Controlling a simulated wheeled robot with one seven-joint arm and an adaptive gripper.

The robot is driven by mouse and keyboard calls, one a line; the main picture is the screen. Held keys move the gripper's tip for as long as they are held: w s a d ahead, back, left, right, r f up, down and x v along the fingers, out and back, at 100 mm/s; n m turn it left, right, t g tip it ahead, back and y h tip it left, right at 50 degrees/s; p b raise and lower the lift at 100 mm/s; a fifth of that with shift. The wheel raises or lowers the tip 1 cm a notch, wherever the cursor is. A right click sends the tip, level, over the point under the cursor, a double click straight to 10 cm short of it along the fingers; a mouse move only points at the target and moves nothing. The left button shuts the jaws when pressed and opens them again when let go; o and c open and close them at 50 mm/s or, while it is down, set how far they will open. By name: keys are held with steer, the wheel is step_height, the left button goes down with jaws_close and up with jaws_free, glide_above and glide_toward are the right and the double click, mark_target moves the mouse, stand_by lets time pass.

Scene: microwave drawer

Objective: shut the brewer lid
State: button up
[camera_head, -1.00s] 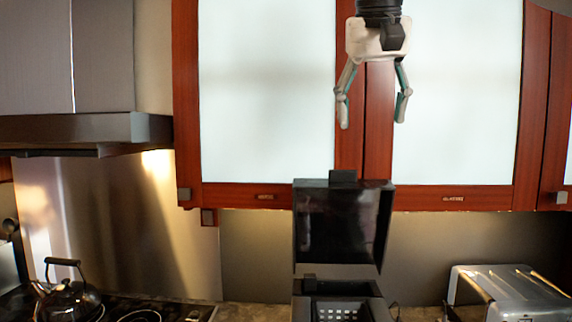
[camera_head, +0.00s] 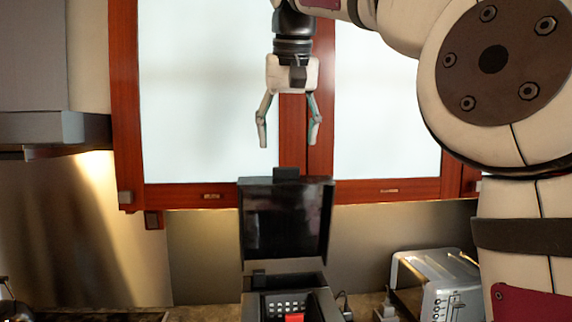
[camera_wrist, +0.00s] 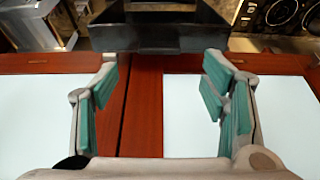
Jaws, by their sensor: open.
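The black brewer (camera_head: 284,281) stands on the counter at the bottom middle of the head view. Its lid (camera_head: 285,218) is open and stands upright, with a small tab on its top edge. Part of a red thing shows inside the brewer's opening. My gripper (camera_head: 290,140) is open and empty, pointing down just above the lid's top edge, apart from it in the head view. In the wrist view my gripper (camera_wrist: 160,100) has its fingers spread, and the dark lid (camera_wrist: 158,32) shows beyond and between them.
Red-framed cabinets with white panels (camera_head: 210,95) fill the wall behind. A silver toaster (camera_head: 432,285) stands right of the brewer. A range hood (camera_head: 50,128) is at the left. My own arm covers the right side of the head view.

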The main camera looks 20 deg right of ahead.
mark_target(287, 168)
steer(key=p+x, duration=0.1)
steer(key=x, duration=0.6)
steer(key=shift+c, duration=0.6)
